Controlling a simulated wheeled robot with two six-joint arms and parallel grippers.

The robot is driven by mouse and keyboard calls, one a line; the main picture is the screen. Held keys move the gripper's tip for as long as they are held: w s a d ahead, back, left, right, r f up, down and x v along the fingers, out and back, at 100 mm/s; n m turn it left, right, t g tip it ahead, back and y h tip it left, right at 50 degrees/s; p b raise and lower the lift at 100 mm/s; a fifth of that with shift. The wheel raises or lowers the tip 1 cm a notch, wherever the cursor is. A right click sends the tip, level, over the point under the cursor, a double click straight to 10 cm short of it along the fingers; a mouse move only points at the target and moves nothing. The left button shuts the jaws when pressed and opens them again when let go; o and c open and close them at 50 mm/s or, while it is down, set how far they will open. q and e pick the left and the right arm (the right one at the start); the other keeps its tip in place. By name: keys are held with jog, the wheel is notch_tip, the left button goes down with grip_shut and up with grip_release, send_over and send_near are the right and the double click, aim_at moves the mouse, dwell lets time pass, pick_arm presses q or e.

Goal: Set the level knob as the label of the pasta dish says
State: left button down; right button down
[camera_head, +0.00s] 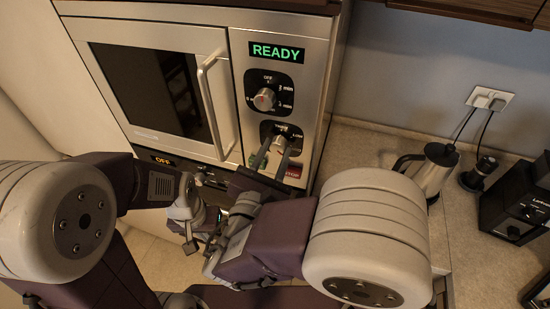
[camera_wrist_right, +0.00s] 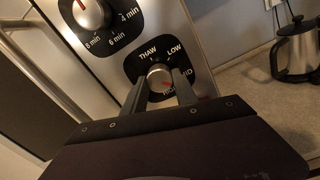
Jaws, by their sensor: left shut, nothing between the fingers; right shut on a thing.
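The level knob (camera_head: 281,139) is the lower of two knobs on the microwave's steel panel. My right gripper (camera_head: 274,152) is shut on the knob, one finger on each side, and the fingers (camera_wrist_right: 159,88) partly cover the lettering. My left gripper (camera_head: 190,232) is shut and empty, low in front of the microwave. No pasta dish or label is visible.
The microwave door (camera_head: 150,90) is closed, with a vertical handle (camera_head: 212,105). The display (camera_head: 277,53) reads READY. A timer knob (camera_head: 265,98) sits above the level knob. A red button (camera_head: 293,171) is below. A metal jug (camera_head: 430,168) and black coffee machine (camera_head: 515,202) stand right.

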jog(key=m+b, duration=0.2)
jog(key=b, duration=0.1)
jog(key=m+b, duration=0.5)
jog(key=b, duration=0.1)
jog(key=shift+f+m, duration=0.25)
jog(key=shift+m, duration=0.05)
jog(key=shift+r+m+b, duration=0.25)
jog(key=shift+m+b, duration=0.65)
jog(key=shift+b, duration=0.35)
jog(key=c, duration=1)
grip_release()
jog(key=shift+o, duration=0.2)
jog(key=shift+a, duration=0.1)
jog(key=b+v, duration=0.1)
jog(key=v, duration=0.8)
jog(key=shift+f, duration=0.1)
